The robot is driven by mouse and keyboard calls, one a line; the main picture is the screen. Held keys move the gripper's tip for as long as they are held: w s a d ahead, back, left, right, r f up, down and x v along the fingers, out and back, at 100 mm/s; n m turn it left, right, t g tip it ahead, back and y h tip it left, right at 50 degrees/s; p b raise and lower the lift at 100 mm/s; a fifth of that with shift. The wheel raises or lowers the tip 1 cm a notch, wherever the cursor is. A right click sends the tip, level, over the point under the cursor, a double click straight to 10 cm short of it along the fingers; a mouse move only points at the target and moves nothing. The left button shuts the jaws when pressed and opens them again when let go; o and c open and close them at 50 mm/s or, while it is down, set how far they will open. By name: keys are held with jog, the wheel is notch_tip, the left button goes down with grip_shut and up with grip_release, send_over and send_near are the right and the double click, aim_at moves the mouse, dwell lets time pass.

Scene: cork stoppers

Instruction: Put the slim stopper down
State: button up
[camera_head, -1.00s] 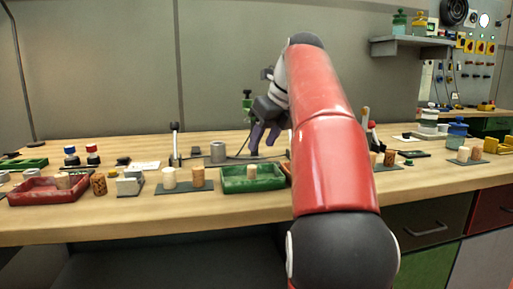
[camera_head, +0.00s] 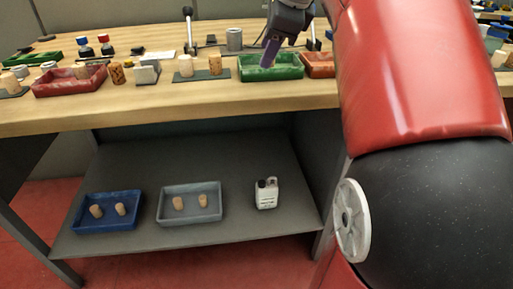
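My gripper (camera_head: 270,55) points down over the green tray (camera_head: 289,73) on the bench. One purple finger shows clearly; whether it holds a stopper cannot be told. A pale patch beside the fingertip may be a stopper in the tray. Other stoppers stand in the red tray (camera_head: 48,88), among them a pale stopper (camera_head: 81,72). A speckled stopper (camera_head: 117,74) stands beside that tray. A pale stopper (camera_head: 186,66) and a browner stopper (camera_head: 215,65) stand on a dark mat (camera_head: 200,77). I cannot tell which stopper is the slim one.
An orange tray (camera_head: 319,71) adjoins the green one. My red arm covers the right side.

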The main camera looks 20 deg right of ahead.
jog(key=s+a+f+n, duration=0.5)
jog(key=s+f+n, duration=0.3)
jog(key=f+n, duration=0.3)
jog(key=s+a+f+n+h, duration=0.1)
jog(key=s+a+f+n, duration=0.4)
jog(key=s+f+n, duration=0.3)
notch_tip(320, 180, down, 5)
jog(key=n, duration=0.4)
jog(key=shift+f, duration=0.15)
jog(key=shift+s, duration=0.1)
